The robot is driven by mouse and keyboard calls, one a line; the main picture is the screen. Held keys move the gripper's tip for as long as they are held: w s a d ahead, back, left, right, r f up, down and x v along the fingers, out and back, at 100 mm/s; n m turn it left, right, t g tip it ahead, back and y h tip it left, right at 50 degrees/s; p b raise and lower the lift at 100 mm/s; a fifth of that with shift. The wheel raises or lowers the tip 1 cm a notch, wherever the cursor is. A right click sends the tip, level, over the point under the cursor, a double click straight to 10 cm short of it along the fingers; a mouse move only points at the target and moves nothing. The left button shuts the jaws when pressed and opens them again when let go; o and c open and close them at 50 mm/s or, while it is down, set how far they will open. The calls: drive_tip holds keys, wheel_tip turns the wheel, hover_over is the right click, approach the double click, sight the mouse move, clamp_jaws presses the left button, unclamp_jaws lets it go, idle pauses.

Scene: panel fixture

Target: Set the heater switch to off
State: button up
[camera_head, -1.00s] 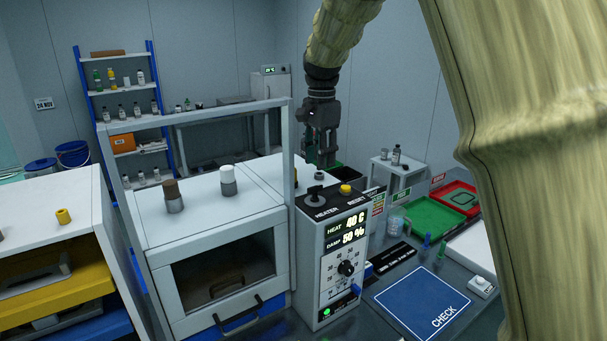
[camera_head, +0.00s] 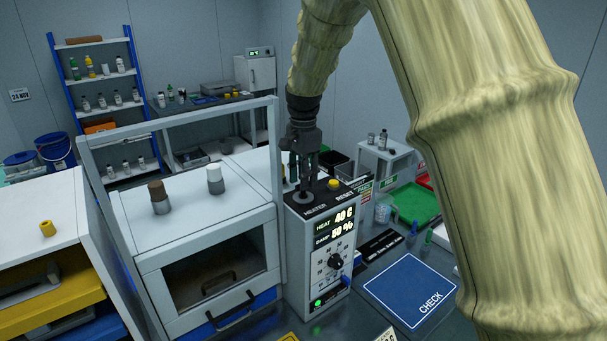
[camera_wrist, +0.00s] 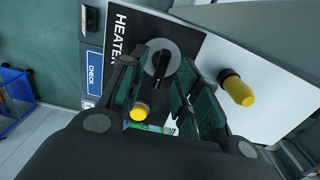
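The heater switch is a black handle on a round grey base on top of the control box (camera_head: 300,235). In the head view, the switch (camera_head: 304,197) is partly covered by my gripper (camera_head: 304,181), which points down just above it. In the wrist view, the switch (camera_wrist: 163,62) lies between the spread fingers of my gripper (camera_wrist: 163,78), beside the HEATER label (camera_wrist: 119,35). The fingers are apart, with visible gaps to the handle; I cannot tell their exact height over it. The display (camera_head: 335,227) reads HEAT 40 C and DAMP 50 %.
A yellow reset button (camera_head: 333,184) sits close to the switch on the box top. A white-framed cabinet (camera_head: 205,235) stands at the left, with capped bottles (camera_head: 215,180) on it. A blue CHECK mat (camera_head: 410,289) lies clear at the right.

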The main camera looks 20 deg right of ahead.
drive_tip(key=shift+w+f, duration=0.15)
drive_tip(key=shift+f, duration=0.5)
drive_tip(key=shift+c, duration=1)
clamp_jaws()
